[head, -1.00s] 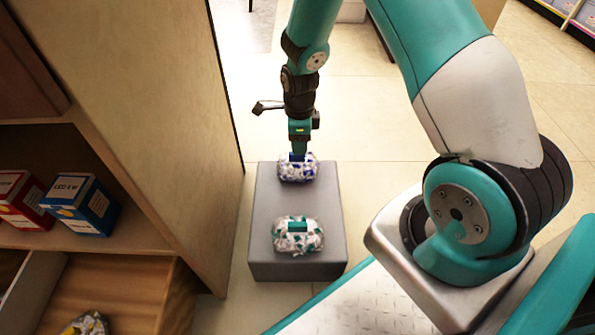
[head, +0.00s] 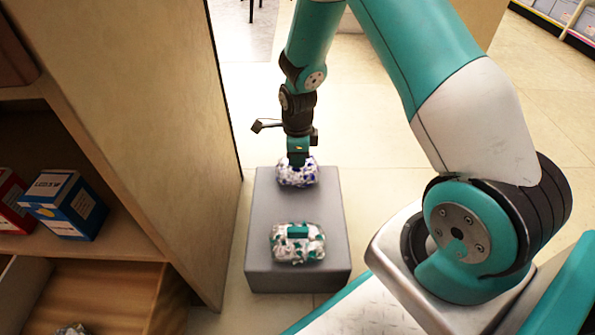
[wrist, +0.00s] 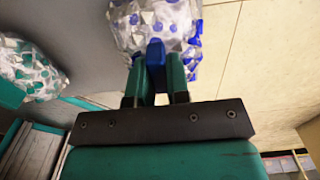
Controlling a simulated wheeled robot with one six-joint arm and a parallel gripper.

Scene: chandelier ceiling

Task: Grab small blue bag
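The small blue bag (head: 297,174) is a whitish, crinkled bag with blue patches, at the far end of a grey block (head: 259,222). My gripper (head: 298,160) points down at its top in the head view and hides part of it. In the wrist view, the bag (wrist: 188,22) shows its raised blue tab between the two green fingers of my gripper (wrist: 157,72). The fingers look closed against both sides of the tab. The bag appears to be still resting on the block.
A similar bag with green patches (head: 297,250) lies nearer on the same block; it also shows in the wrist view (wrist: 28,75). A wooden shelf unit (head: 150,150) stands close at left, holding a blue box (head: 68,210) and a red box (head: 12,205). Open floor lies to the right.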

